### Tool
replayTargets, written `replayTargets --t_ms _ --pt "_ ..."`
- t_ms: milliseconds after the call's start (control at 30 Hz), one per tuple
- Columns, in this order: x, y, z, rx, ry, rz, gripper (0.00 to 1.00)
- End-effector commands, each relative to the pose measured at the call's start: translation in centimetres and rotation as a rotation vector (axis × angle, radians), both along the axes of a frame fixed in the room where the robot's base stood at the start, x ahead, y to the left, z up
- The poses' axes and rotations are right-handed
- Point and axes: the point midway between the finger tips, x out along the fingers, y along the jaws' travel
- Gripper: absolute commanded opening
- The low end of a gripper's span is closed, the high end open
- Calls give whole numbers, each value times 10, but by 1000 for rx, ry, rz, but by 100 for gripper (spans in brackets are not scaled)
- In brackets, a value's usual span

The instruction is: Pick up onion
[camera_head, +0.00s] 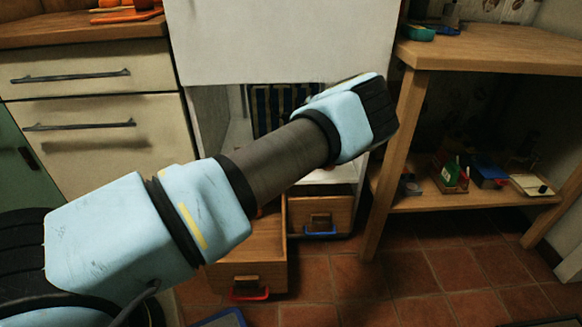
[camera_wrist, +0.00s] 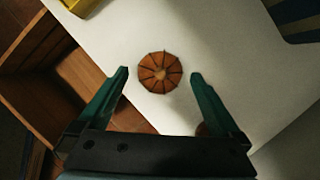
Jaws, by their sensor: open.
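In the wrist view a round brown-orange object with dark radial lines, which looks like the onion (camera_wrist: 160,72), rests on a white surface (camera_wrist: 215,45). My gripper (camera_wrist: 160,76) is open, with one green finger on each side of the object and a gap to both. I cannot tell the height between the fingers and the surface. In the head view my arm reaches toward the white cabinet, and its links hide the gripper and the onion.
An open wooden drawer (camera_head: 245,262) stands below my arm, with a second drawer (camera_head: 321,212) beside it. A wooden table (camera_head: 480,50) with a lower shelf stands at right. In the wrist view a yellow object (camera_wrist: 80,5) is at top left and a striped item (camera_wrist: 296,18) at top right.

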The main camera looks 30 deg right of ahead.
Motion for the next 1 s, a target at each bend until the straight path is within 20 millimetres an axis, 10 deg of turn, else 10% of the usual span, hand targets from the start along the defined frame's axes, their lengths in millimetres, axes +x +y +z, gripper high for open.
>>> replayTargets --t_ms 367,1000 --pt "7 2 -19 -1 0 0 100" --pt "7 2 -19 0 0 0 28"
